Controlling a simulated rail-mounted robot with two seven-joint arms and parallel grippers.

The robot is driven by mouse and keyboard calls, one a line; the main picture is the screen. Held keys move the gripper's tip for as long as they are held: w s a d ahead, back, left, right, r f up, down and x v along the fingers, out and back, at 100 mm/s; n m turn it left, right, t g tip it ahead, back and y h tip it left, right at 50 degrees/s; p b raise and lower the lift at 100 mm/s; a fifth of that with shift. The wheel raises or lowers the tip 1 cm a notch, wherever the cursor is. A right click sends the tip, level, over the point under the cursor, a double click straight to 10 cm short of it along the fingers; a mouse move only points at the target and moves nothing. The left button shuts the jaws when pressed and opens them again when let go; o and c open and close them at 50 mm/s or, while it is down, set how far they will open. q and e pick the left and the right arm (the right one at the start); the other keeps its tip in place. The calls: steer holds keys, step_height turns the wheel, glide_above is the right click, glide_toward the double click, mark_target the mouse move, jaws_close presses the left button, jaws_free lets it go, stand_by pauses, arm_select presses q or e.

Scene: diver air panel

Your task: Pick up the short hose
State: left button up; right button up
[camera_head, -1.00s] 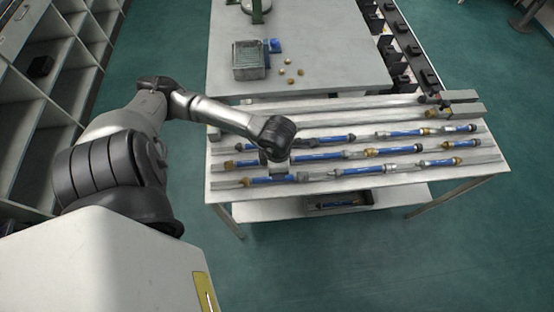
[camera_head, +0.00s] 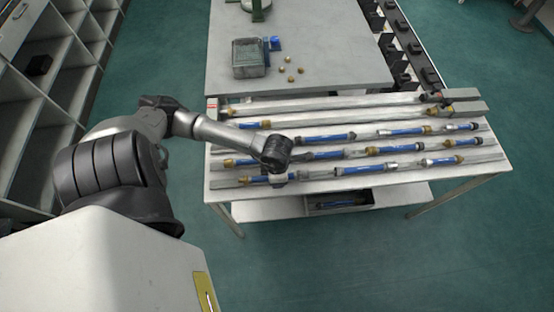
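Several short blue hoses with brass or silver end fittings lie in rows on the grey racked table. One is in the front row at the left (camera_head: 258,180), one at front middle (camera_head: 365,169) and one at front right (camera_head: 440,161). Others lie in the middle row (camera_head: 390,150) and back row (camera_head: 322,137). I cannot tell which one is meant. My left gripper (camera_head: 278,180) is over the front-left hose, pointing down. My wrist hides most of the gripper, so its opening and any contact are unclear. My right gripper is not in view.
A long grey bench (camera_head: 330,60) stands behind, with a wire-grey bin (camera_head: 248,62), a small blue item (camera_head: 275,43) and several brass pieces (camera_head: 290,79). A dark tray (camera_head: 340,201) sits on the lower shelf. Shelving (camera_head: 45,75) is at the left. Floor is clear at front right.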

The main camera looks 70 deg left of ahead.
arm_select(q)
steer(key=shift+c, duration=0.3)
jaws_close()
steer(key=shift+r, duration=0.1)
stand_by(0.4)
